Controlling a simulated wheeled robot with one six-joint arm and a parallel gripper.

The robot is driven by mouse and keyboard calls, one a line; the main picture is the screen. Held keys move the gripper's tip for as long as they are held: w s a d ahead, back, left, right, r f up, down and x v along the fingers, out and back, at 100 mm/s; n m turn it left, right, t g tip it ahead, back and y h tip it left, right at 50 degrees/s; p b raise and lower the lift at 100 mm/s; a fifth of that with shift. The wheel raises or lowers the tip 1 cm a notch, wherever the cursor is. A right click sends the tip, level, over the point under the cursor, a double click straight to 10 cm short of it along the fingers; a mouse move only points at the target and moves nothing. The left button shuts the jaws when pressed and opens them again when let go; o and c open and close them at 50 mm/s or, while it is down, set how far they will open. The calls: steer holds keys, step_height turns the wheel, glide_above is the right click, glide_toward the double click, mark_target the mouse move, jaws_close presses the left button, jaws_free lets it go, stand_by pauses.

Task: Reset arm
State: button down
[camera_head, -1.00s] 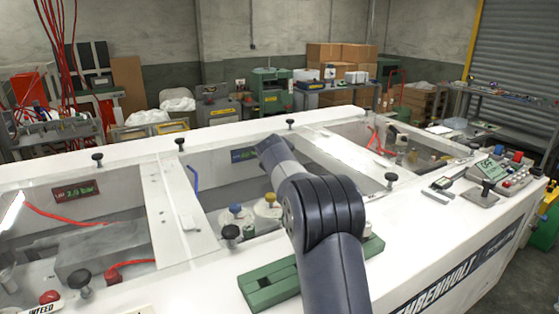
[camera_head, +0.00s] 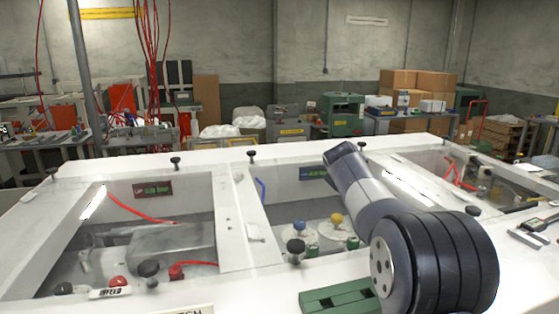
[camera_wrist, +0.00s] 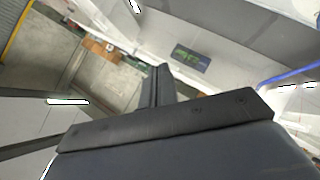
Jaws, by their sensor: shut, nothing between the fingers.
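My arm crosses the right half of the head view, its elbow large at lower right and its far end bent over the middle bay of the white machine (camera_head: 232,212). My gripper (camera_wrist: 157,85) shows in the wrist view as dark fingers close together, with nothing between them. The fingers are hidden in the head view. A small display with green digits (camera_wrist: 190,58) on the bay wall shows beyond the fingers in the wrist view; it also shows in the head view (camera_head: 313,173).
A green block (camera_head: 335,298) lies on the front ledge. A blue hose (camera_wrist: 290,76) is right of my gripper. Red hoses run in the left bay. Boxes (camera_head: 415,88) stand far behind.

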steer(key=p+x, duration=0.2)
steer(key=x, duration=0.6)
steer(key=shift+w+f+p, duration=0.15)
steer(key=shift+f+p, duration=0.05)
steer(key=shift+p, duration=0.2)
steer(key=shift+x, duration=0.85)
steer(key=shift+f, duration=0.15)
steer(key=shift+d, duration=0.1)
